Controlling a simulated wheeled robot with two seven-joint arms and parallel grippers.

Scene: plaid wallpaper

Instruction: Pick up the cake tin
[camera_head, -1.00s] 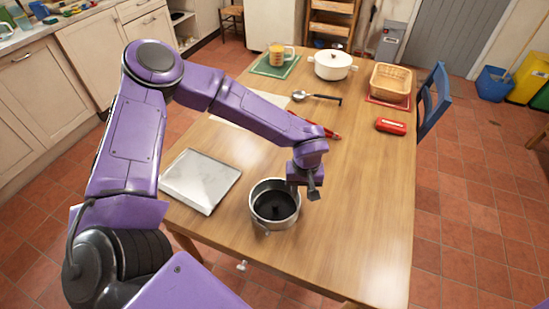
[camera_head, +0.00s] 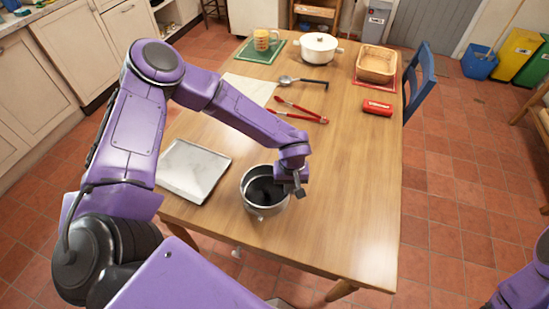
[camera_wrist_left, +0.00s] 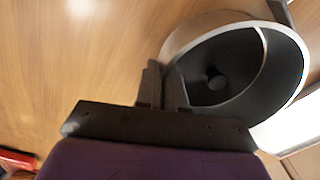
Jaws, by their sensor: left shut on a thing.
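The cake tin (camera_head: 252,203) is a round silver tin with a dark inside, near the front edge of the wooden table. My left gripper (camera_head: 298,190) is at the tin's right side and shut on its wall. In the left wrist view, the tin (camera_wrist_left: 200,32) is close to the left fingers (camera_wrist_left: 164,78), with its wall at the fingertips. I cannot tell whether its base is clear of the table. My right gripper is out of view; only part of my right arm shows at the lower right.
A pale square tray (camera_head: 193,170) lies left of the tin. Red tongs (camera_head: 300,117), a ladle (camera_head: 303,82), a white pot (camera_head: 319,47), a basket (camera_head: 376,64) and a red object (camera_head: 377,107) are farther back. The table (camera_head: 350,190) is clear right of the tin.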

